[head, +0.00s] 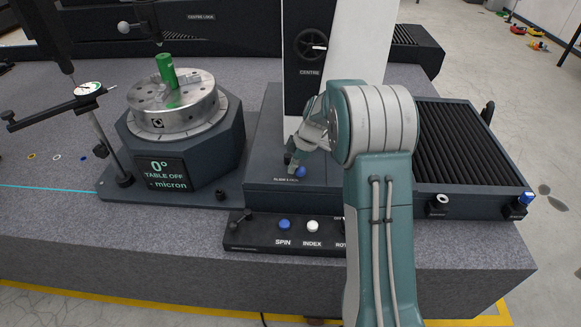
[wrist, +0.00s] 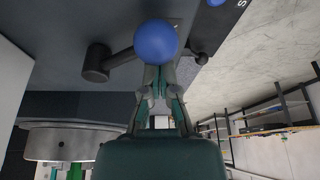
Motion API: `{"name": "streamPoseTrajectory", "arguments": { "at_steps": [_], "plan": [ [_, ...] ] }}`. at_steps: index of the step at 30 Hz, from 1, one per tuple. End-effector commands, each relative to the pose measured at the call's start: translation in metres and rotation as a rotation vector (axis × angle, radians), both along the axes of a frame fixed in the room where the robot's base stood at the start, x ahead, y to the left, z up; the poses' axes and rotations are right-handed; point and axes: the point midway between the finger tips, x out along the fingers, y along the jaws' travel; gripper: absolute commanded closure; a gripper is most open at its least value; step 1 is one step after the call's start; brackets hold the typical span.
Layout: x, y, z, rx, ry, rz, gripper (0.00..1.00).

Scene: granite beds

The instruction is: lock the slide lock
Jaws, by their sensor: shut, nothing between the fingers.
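The slide lock shows as a lever with a blue ball knob (head: 300,172) on the dark machine base, beside a small label at the foot of the white column. In the wrist view the blue ball (wrist: 156,41) is large, just beyond my fingertips, with a dark arm running left to a dark cylindrical hub (wrist: 97,62). My gripper (head: 291,164) reaches down at the ball's left side in the head view. In the wrist view my gripper (wrist: 158,76) is shut and empty, its tips partly behind the ball's lower edge. Whether they touch it I cannot tell.
A control panel (head: 262,238) with blue SPIN and white INDEX buttons lies in front. The white column (head: 352,50) rises behind my gripper. A round steel table (head: 172,103) with a green cylinder (head: 166,70) stands left. A ribbed black cover (head: 468,145) is at right.

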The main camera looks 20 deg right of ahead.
Motion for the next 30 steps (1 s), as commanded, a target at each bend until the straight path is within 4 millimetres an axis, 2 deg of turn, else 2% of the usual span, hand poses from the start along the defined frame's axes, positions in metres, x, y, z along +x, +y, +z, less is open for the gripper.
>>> {"name": "streamPoseTrajectory", "arguments": {
  "at_steps": [15, 19, 23, 30],
  "plan": [
    [0.000, 0.001, 0.000, 0.000, 0.000, -0.001, 1.00],
    [0.004, 0.014, 0.002, 0.000, 0.000, 0.000, 1.00],
    [0.010, 0.039, 0.007, 0.000, -0.001, 0.000, 1.00],
    [0.007, 0.020, 0.055, -0.001, -0.003, -0.008, 1.00]
  ]
}}
